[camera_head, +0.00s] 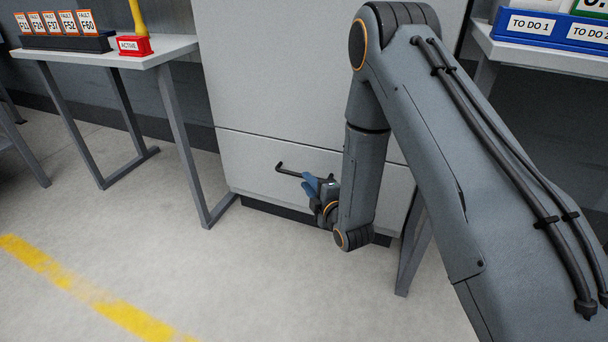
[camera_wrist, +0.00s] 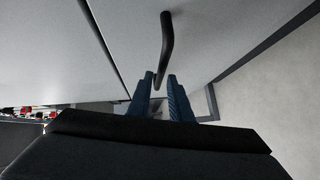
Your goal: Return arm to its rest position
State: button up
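My arm reaches down in front of a pale cabinet (camera_head: 290,75), and my gripper (camera_head: 312,182) is low, close to the black handle (camera_head: 287,171) of the cabinet's lower drawer (camera_head: 250,165). In the wrist view my gripper's two blue fingers (camera_wrist: 163,80) stand apart with a gap between them. The handle (camera_wrist: 166,45) runs toward that gap, and its near end shows between the fingertips. I cannot tell whether the fingers touch it. Nothing is held.
A table (camera_head: 165,49) at left carries a black rack (camera_head: 65,43) of FAULT cards and a red ACTIVE holder (camera_head: 134,46). A table at right carries a blue TO DO tray (camera_head: 548,43). The floor (camera_head: 215,290) in front is clear, with a yellow stripe (camera_head: 85,290).

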jog(key=shift+v, duration=0.95)
